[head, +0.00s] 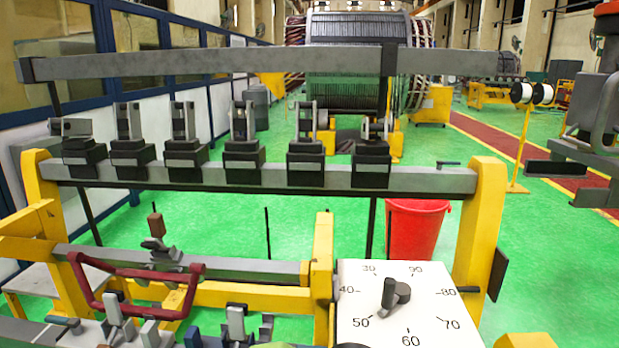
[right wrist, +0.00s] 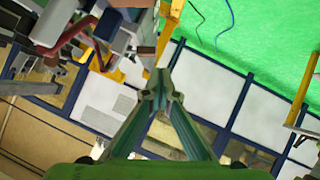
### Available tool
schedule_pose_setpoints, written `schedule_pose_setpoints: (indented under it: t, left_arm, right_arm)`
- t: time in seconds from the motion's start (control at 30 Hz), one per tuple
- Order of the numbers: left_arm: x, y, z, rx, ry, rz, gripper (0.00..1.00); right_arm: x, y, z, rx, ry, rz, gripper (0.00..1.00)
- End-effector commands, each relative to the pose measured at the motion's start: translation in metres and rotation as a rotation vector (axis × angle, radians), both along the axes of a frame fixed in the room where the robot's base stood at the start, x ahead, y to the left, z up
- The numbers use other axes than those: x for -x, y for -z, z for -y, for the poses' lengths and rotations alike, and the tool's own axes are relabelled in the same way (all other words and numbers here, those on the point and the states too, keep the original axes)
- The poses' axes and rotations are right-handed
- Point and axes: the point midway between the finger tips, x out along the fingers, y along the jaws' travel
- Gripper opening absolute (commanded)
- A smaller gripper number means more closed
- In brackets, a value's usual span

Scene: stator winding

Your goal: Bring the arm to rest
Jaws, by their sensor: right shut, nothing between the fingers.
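My right gripper (right wrist: 160,92) shows in the right wrist view. Its two green fingers meet at their tips, shut with nothing between them. Blurred yellow and grey fixture parts and a dark red handle (right wrist: 68,42) lie beyond the fingertips at the upper left. I cannot tell the exact gap, but the tips appear apart from them. In the head view neither of my grippers can be made out. The red handle (head: 110,300) shows there at the lower left of the yellow fixture frame (head: 487,215).
A grey rail (head: 430,180) carries several black clamps (head: 243,162) across the fixture. A white dial panel (head: 365,325) with a black knob (head: 395,295) stands at the lower right. A red bucket (head: 415,230) is behind. Green floor (head: 560,255) is open to the right.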

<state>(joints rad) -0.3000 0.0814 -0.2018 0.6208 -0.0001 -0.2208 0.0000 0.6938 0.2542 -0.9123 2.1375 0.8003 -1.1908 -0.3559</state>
Motion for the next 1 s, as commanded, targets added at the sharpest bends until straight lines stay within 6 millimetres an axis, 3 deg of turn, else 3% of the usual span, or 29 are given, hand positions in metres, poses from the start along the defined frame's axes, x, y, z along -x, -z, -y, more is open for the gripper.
schedule_pose_setpoints:
  t: [0.37,0.67,0.77,0.87,1.0]
  left_arm:
    - [0.0,0.0,0.0,0.0,-0.002,0.0,0.39]
    - [-0.001,0.0,-0.006,-0.007,-0.003,0.002,0.39]
    - [-0.001,0.0,-0.003,-0.004,-0.003,0.001,0.39]
    - [0.0,0.0,-0.001,0.0,-0.004,0.001,0.39]
    - [0.0,0.0,0.002,0.003,-0.004,0.001,0.39]
  right_arm:
    - [-0.005,0.015,0.017,-0.033,0.109,-0.074,0.0]
    - [-0.011,0.049,0.057,-0.06,0.309,-0.201,0.0]
    - [-0.012,0.072,0.083,-0.06,0.424,-0.272,0.0]
    - [-0.007,0.106,0.123,-0.045,0.584,-0.367,0.0]
    - [0.017,0.16,0.192,0.012,0.838,-0.506,0.0]
